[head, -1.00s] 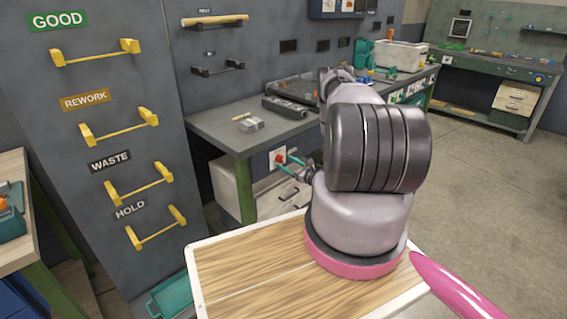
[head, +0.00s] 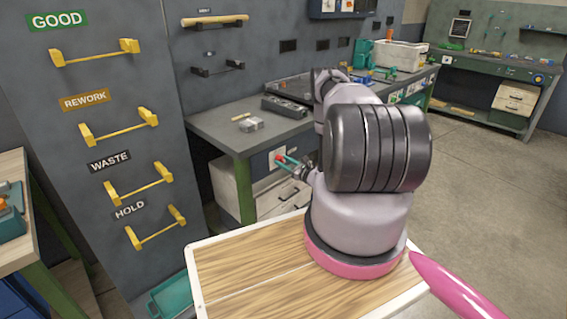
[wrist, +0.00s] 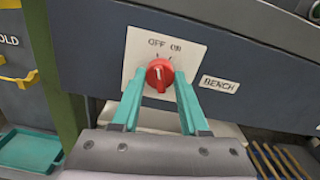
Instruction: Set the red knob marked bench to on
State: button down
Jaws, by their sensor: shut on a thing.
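The red knob (wrist: 160,76) sits on a white plate (wrist: 187,62) printed OFF at left and ON at right, with a BENCH label (wrist: 219,84) beside it. Its pale pointer mark looks roughly upright, nearer the OFF tick; the exact setting is hard to tell. My gripper (wrist: 161,80) has its teal fingers on either side of the knob, shut on it. In the head view, my gripper (head: 285,161) reaches the plate (head: 274,159) on the bench front, and the fingers partly hide the red knob (head: 279,160).
The grey workbench (head: 222,125) with a green leg stands above a drawer cabinet (head: 282,202). A tall cabinet with yellow handles (head: 140,180) is at left. In the wrist view, a teal tray (wrist: 28,150) lies low at left. Open floor (head: 490,190) is at right.

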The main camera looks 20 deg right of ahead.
jog(key=m, duration=0.8)
dwell(0.4)
jog(key=shift+m, duration=0.4)
jog(key=shift+c, duration=2.1)
grip_release()
jog(key=shift+s, duration=0.1)
jog(key=v, duration=1)
jog(key=shift+s, duration=0.35)
